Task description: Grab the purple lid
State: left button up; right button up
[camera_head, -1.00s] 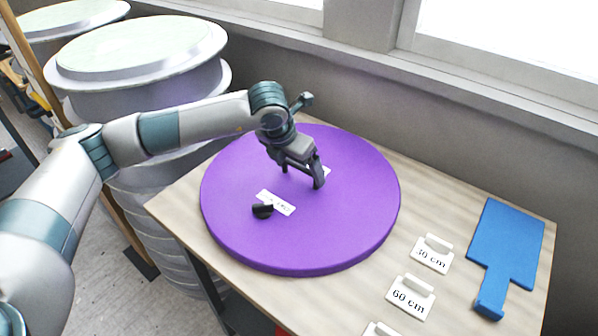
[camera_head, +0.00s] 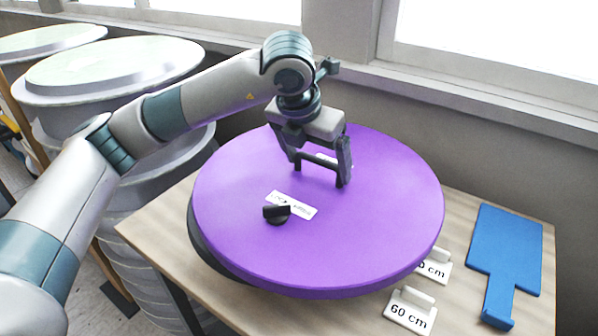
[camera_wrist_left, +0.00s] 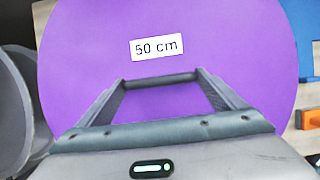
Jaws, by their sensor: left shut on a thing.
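The purple lid (camera_head: 380,200) is a large round disc above the table, and it fills most of the left wrist view (camera_wrist_left: 240,50). The lid appears raised and slightly tilted over a dark round shape (camera_head: 207,250). My right gripper is out of view.
The wooden table (camera_head: 150,231) holds white signs, one reading "60 cm" (camera_head: 409,313), and a blue paddle-shaped piece (camera_head: 507,250) at the right. Large grey drums (camera_head: 110,75) stand at the left. A window wall (camera_head: 480,105) closes off the back.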

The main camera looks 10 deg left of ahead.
pick_arm(q)
jog(key=shift+s+d+r+b, duration=0.35)
jog(key=shift+d+r, duration=0.4)
jog(key=shift+d, duration=0.25)
jog(key=shift+s, duration=0.1)
